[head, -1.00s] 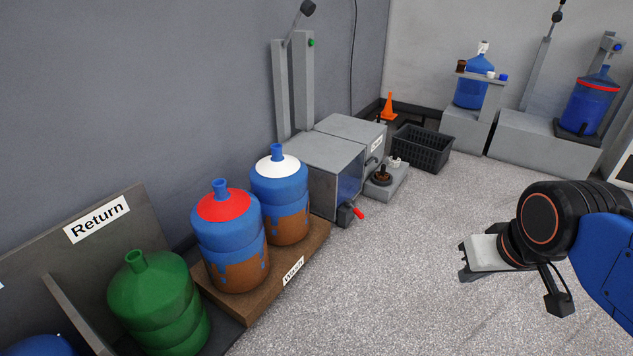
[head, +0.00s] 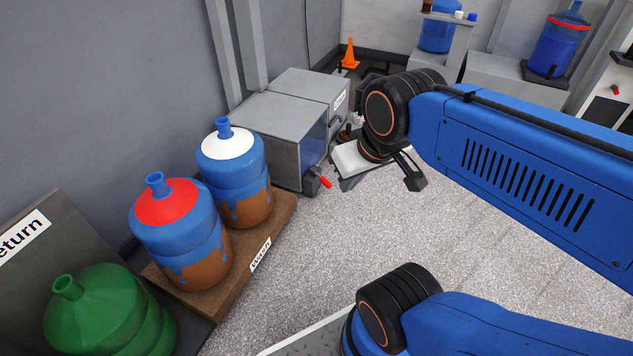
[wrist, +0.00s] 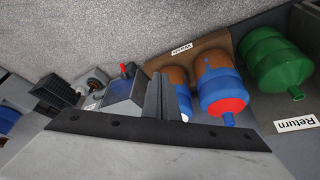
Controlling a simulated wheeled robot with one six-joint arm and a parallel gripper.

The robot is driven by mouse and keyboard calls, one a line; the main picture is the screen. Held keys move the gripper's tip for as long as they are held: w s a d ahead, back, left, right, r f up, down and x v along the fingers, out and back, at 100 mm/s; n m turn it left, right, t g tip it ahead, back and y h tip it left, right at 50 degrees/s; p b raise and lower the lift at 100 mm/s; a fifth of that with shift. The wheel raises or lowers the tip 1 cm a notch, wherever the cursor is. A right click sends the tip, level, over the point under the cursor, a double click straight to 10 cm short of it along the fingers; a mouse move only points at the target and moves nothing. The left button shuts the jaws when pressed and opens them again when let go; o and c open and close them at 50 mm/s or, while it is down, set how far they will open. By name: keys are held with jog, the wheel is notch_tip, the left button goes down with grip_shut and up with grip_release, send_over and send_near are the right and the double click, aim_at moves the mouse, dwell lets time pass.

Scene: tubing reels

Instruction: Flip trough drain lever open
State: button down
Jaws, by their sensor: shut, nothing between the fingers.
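The drain lever (head: 325,182) is a short red handle on a dark valve (head: 311,181) low at the front corner of the grey box-shaped trough (head: 270,125). In the wrist view, which is upside down, the red lever (wrist: 122,69) is small and sticks out from the trough (wrist: 122,90). My gripper (head: 343,180) is shut and empty. In the head view it appears just right of the lever, with a narrow gap in the picture; the depth between them is unclear. A pale grey part of my gripper with a dark edge fills the bottom of the wrist view.
Two blue jugs, red-topped (head: 172,235) and white-topped (head: 233,172), stand on the brown Wash platform (head: 250,262) left of the trough. A green jug (head: 105,310) is nearer. An orange cone (head: 349,54) stands behind. Speckled floor (head: 290,270) before the platform is clear.

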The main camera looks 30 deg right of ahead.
jog(key=shift+w, duration=0.1)
jog(key=w+a+f+n+t+y, duration=0.1)
jog(key=w+f, duration=0.3)
jog(key=w, duration=1.1)
jog(key=w+a+f, duration=0.1)
jog(key=w+f, duration=0.3)
jog(key=w, duration=1.1)
jog(key=w+d+f+h, duration=0.1)
jog(key=w+d+f, duration=0.3)
jog(key=w+f, duration=0.55)
jog(key=w+d+f+h, duration=0.1)
jog(key=w+d+f, duration=0.5)
jog(key=f, duration=0.7)
jog(key=w+d+f+h, duration=0.1)
jog(key=d+f, duration=0.2)
jog(key=f, duration=0.6)
jog(key=d+f+h, duration=0.2)
jog(key=d+f, duration=0.1)
jog(key=f, duration=0.5)
jog(key=shift+w+d+f+g, duration=0.2)
jog(key=shift+w+f+g, duration=0.2)
